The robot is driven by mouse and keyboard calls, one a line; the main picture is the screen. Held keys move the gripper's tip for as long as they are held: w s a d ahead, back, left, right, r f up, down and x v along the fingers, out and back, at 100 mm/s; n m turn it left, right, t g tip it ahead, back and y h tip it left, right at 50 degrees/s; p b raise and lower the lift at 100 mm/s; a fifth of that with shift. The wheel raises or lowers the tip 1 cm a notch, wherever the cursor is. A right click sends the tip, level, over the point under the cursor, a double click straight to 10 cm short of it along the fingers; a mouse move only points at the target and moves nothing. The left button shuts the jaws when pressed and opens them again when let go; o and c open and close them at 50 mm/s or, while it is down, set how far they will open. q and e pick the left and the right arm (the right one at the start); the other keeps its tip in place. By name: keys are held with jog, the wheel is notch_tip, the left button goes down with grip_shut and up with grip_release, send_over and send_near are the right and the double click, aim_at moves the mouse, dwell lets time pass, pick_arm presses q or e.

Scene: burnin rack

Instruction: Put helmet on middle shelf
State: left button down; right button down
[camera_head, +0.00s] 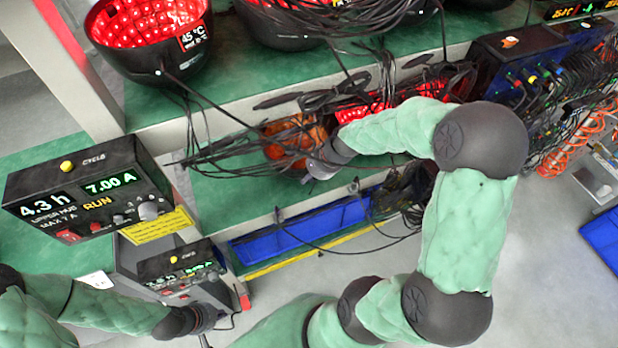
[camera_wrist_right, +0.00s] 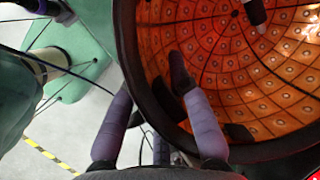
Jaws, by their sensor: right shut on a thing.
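The helmet (camera_head: 289,138) is a dark bowl with a glowing orange inside, partly hidden by black cables in the head view. It is at the opening of the green middle shelf (camera_head: 235,200); I cannot tell whether it rests on it. My right gripper (camera_head: 318,168) is at its near right side. In the right wrist view, the orange-lined helmet (camera_wrist_right: 250,75) fills the right half. My right gripper (camera_wrist_right: 150,85) is shut on its dark rim, one finger inside and one outside. My left gripper (camera_head: 207,318) is low at left, away from the helmet; its fingers are unclear.
Red-lit helmets (camera_head: 150,40) sit on the upper shelf. Black cables (camera_head: 215,150) hang across the middle shelf's front. A blue bin (camera_head: 300,228) lies on the lower level. A control box (camera_head: 85,195) stands at left, and a wired panel (camera_head: 540,70) at right.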

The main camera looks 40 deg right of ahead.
jog(key=shift+d+r, duration=0.1)
jog(key=shift+r, duration=0.05)
jog(key=c, duration=1.2)
grip_release()
jog(key=shift+f, duration=0.2)
jog(key=shift+o, duration=0.2)
jog(key=shift+r, duration=0.1)
jog(key=shift+r, duration=0.3)
jog(key=p+v, duration=0.4)
jog(key=v, duration=0.7)
jog(key=shift+s+r+p, duration=0.15)
jog(key=shift+s+p, duration=0.1)
jog(key=shift+p, duration=0.05)
